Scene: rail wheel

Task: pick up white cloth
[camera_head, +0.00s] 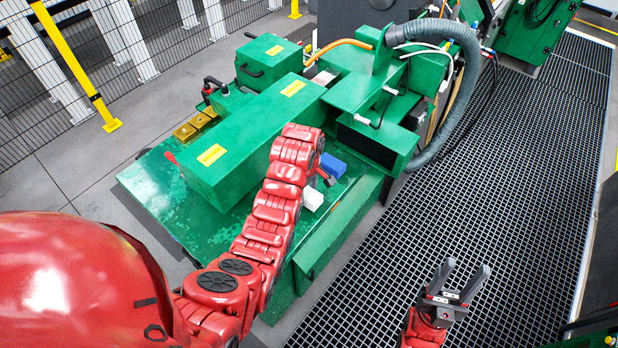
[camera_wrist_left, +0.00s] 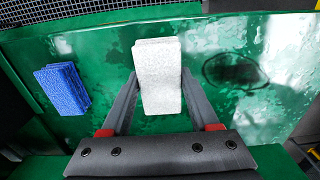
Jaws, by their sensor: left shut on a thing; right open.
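The white cloth (camera_head: 312,198) is a small folded block over the green machine's flat top, just right of my left arm in the head view. In the left wrist view the white cloth (camera_wrist_left: 158,75) stands between the two fingers of my left gripper (camera_wrist_left: 160,98), which is shut on it. In the head view my left gripper is mostly hidden behind its own wrist. I cannot tell whether the cloth still touches the surface. My right gripper (camera_head: 455,280) is open and empty over the dark floor grating.
A blue cloth (camera_head: 333,165) lies on the green top close to the white one; it also shows in the left wrist view (camera_wrist_left: 62,88). A long green box (camera_head: 230,150) stands left of my arm. A green housing with a grey hose (camera_head: 462,95) rises behind.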

